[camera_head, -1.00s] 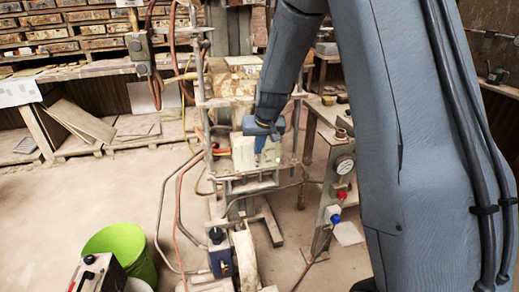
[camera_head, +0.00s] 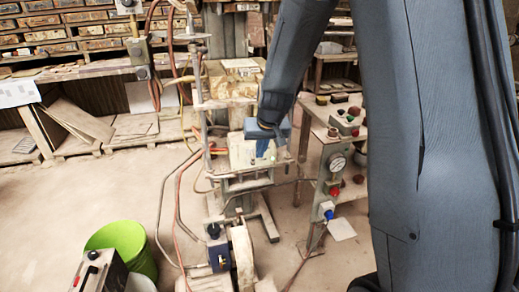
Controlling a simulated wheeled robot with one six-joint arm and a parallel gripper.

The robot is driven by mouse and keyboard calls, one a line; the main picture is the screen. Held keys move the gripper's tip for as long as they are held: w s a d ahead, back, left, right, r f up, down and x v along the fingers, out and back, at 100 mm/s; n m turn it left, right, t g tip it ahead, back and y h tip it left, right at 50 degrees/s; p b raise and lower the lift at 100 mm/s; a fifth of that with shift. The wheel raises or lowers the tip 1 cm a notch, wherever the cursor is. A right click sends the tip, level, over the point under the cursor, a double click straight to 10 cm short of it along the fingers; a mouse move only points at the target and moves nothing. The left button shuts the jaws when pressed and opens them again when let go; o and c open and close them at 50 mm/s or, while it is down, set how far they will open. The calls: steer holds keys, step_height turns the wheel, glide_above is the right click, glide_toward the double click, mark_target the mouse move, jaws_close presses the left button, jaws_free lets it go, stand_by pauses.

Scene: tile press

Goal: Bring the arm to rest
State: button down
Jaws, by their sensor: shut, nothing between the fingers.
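My arm comes down from the top right in its blue-grey sleeve and bends toward the tile press (camera_head: 245,180) in the middle of the view. My gripper (camera_head: 264,152) is small and blue at the end of the arm. It points down in front of the pale block on the press and is shut with nothing in it. I cannot tell how far its tips are from the press. The upper arm hides much of the right side.
A control stand with a gauge (camera_head: 338,161), red and blue knobs stands right of the press. A green bucket (camera_head: 122,246) and a grey box (camera_head: 98,272) are at the lower left. Hoses (camera_head: 178,205) hang along the press. Shelves line the back. The floor at left is clear.

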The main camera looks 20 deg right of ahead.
steer(key=shift+s+d, duration=0.15)
steer(key=shift+s, duration=0.2)
